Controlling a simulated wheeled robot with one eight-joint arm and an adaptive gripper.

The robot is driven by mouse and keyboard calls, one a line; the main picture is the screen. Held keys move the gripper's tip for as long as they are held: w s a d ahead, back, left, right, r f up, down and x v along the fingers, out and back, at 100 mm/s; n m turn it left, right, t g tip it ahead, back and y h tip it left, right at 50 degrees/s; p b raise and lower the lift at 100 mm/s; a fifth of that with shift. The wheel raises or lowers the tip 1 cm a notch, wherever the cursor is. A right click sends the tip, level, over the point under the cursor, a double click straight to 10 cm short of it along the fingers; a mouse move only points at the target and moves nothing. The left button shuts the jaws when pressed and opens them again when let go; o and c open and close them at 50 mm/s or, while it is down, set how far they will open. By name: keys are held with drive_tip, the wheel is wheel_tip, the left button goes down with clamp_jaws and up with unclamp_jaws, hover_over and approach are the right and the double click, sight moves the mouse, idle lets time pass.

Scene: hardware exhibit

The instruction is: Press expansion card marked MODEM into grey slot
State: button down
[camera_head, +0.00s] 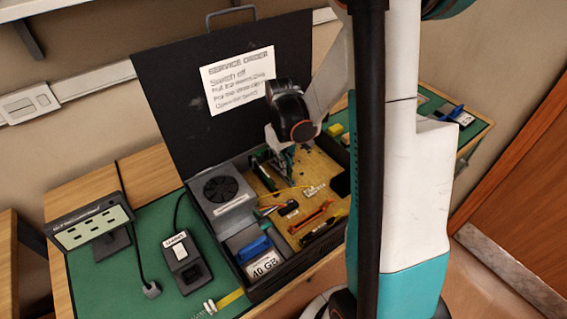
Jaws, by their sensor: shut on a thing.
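My gripper (284,163) is low inside an open black case, over the tan board (316,165) at the back. It is shut on what looks like a green card, mostly hidden by the fingers. The MODEM marking cannot be read. Another green board edge (261,160) stands just left of the fingers. The grey slot cannot be made out, and I cannot tell whether the held card touches it.
A fan unit (229,190) and a 40 GB drive (265,268) fill the case's left side. Coloured cables and an orange part (312,217) lie on the board. The raised lid (180,90) stands behind.

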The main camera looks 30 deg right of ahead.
drive_tip(key=shift+f+b, duration=0.7)
drive_tip(key=shift+f, duration=0.1)
idle(1.8)
drive_tip(key=c, duration=1.7)
unclamp_jaws()
drive_tip(key=o, duration=0.3)
drive_tip(key=shift+r+p, duration=0.45)
drive_tip(key=shift+r, duration=0.25)
drive_tip(key=shift+r+p, duration=2)
drive_tip(key=shift+r, duration=0.95)
